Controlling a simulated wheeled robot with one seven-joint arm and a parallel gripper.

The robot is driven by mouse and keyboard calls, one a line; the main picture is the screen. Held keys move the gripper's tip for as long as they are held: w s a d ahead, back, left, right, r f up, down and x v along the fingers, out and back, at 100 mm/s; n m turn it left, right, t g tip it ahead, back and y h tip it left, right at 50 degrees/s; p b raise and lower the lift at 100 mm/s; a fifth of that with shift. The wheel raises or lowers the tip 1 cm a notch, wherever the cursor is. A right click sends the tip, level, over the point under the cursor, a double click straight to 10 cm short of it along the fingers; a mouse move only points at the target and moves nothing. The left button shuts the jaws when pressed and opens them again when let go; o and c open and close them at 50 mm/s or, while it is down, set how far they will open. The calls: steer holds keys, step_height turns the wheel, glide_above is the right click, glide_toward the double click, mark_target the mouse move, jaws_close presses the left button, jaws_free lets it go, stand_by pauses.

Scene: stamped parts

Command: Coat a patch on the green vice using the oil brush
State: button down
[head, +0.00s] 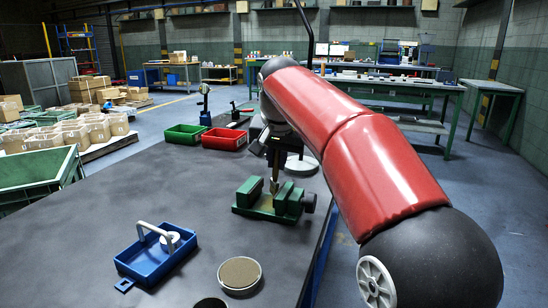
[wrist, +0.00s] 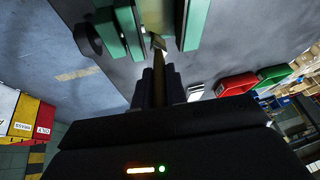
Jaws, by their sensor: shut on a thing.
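The green vice (head: 254,196) sits on the dark tabletop, with a dark round part on its right. In the wrist view, the green vice (wrist: 192,24) shows at the top, its green parts on both sides of the brush. My gripper (head: 275,152) points down over the vice and is shut on the oil brush (head: 274,184). In the wrist view, my gripper (wrist: 159,86) holds the oil brush (wrist: 157,42) with its tip toward the gap between the green parts. I cannot tell whether the tip touches the vice.
A blue tray (head: 135,270) with a grey handle and a white round item stands front left. A round brown-topped tin (head: 239,273) is at the front. A green bin (head: 185,134) and a red bin (head: 224,138) stand behind. The table's left middle is clear.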

steer(key=shift+r, duration=3.15)
steer(key=shift+r, duration=1.4)
steer(key=shift+f, duration=0.1)
steer(key=shift+w+f+b, duration=0.15)
steer(key=shift+f+b, duration=0.6)
steer(key=shift+f, duration=0.25)
steer(key=shift+a+r, duration=0.1)
steer(key=shift+a, duration=0.05)
